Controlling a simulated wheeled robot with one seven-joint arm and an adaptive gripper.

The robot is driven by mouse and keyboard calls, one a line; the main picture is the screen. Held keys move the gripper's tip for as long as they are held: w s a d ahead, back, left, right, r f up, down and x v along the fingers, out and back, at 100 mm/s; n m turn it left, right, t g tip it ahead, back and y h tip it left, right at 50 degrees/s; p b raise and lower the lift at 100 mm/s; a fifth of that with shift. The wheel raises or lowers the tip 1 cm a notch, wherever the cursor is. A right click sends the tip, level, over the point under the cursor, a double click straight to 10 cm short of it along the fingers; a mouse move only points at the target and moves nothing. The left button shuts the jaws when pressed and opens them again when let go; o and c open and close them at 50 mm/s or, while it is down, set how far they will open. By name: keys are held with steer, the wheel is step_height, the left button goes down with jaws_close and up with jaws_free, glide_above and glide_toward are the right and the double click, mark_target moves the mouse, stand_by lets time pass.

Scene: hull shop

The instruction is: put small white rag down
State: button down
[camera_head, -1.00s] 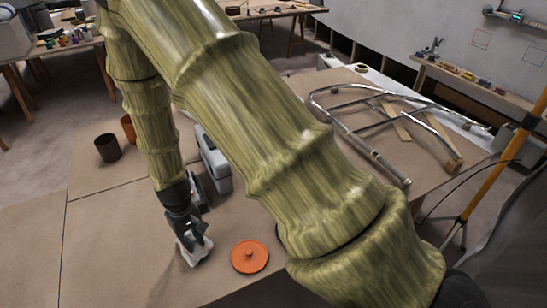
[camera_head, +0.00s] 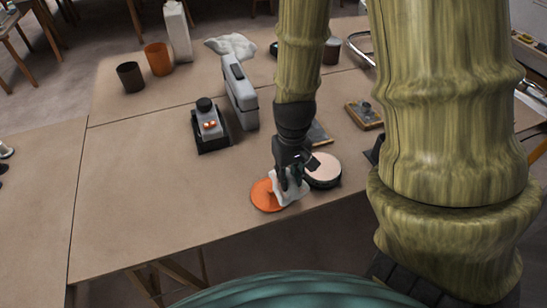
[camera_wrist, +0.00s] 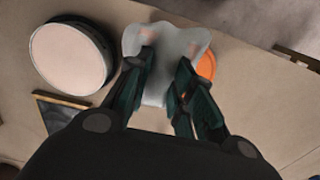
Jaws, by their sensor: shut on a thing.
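The small white rag (camera_head: 290,193) hangs from my gripper (camera_head: 291,178), which is shut on it near the table's front edge. In the wrist view the rag (camera_wrist: 165,50) spreads between and beyond the dark fingers (camera_wrist: 168,95). The rag overlaps the right part of a flat orange lid (camera_head: 265,197) in the head view. Whether the rag touches the lid or the tabletop I cannot tell. The lid also shows partly behind the rag in the wrist view (camera_wrist: 207,65).
A round tin with a pale pink top (camera_head: 323,171) stands close to the right of the rag. A grey case (camera_head: 240,92), a sander-like tool (camera_head: 209,126) and a crumpled white cloth (camera_head: 232,46) lie farther back. The tabletop (camera_head: 150,190) to the left is clear.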

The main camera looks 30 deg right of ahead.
steer(key=w+d+p, duration=0.1)
steer(key=w, duration=0.4)
steer(key=w+d+f+p, duration=0.1)
steer(key=w+d, duration=0.1)
steer(key=w, duration=0.2)
steer(key=w+d+p, duration=0.1)
steer(key=w+d, duration=0.1)
steer(key=w, duration=0.3)
steer(key=shift+w+d+f, duration=0.1)
steer(key=shift+w+f, duration=0.1)
steer(key=shift+w, duration=0.25)
steer(key=shift+f+p, duration=0.35)
steer(key=shift+f, duration=1.4)
steer(key=shift+f, duration=0.15)
steer(key=c, duration=1.2)
jaws_free()
steer(key=shift+c, duration=0.2)
step_height(320, 180, up, 12)
steer(key=b, duration=0.1)
steer(key=shift+b, duration=0.35)
steer(key=shift+r, duration=0.2)
